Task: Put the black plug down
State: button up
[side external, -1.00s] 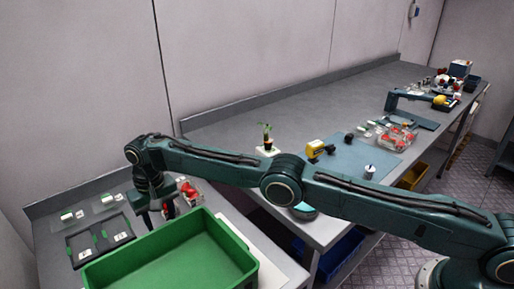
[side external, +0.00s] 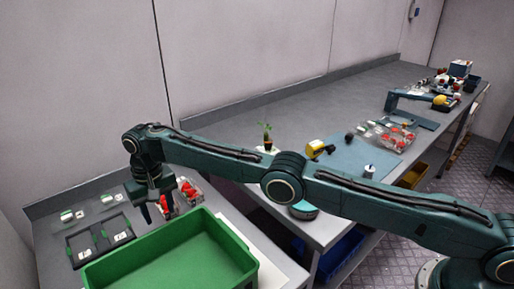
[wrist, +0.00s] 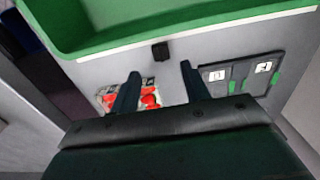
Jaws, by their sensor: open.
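The black plug (wrist: 160,51) is a small dark block in the wrist view. It appears to stand on the grey table between the green bin and the black rack, beyond my fingertips and in line with the gap between them. My gripper (wrist: 160,72) is open with nothing between its fingers. In the side view my gripper (side external: 157,216) hangs fingers down just behind the green bin's far left rim. The plug is hidden there.
The large green bin (side external: 105,272) is close to my fingers. A black rack with green tabs (side external: 123,236) lies to the left. Another bench with tools and a plant stretches off right.

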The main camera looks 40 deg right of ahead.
jog(key=s+d+r+t, duration=0.1)
jog(key=s+d+r, duration=0.1)
jog(key=d+r, duration=0.7)
jog(key=s+d+r+t, duration=0.15)
jog(key=d+r, duration=0.35)
jog(key=r, duration=0.8)
jog(key=s+d+r, duration=0.8)
jog(key=s+d, duration=0.2)
jog(key=s, duration=0.3)
jog(key=s+d+f+t, duration=0.1)
jog(key=s+d+f, duration=0.1)
jog(key=s, duration=0.6)
jog(key=s+d+f+t, duration=0.1)
jog(key=s+d, duration=0.3)
jog(key=s, duration=0.5)
jog(key=s+d+f+t, duration=0.1)
jog(key=s+d+f, duration=0.2)
jog(key=s, duration=0.5)
jog(key=shift+s+f, duration=0.15)
jog(key=shift+f, duration=0.45)
jog(key=shift+o, duration=0.5)
jog(key=shift+r, duration=0.1)
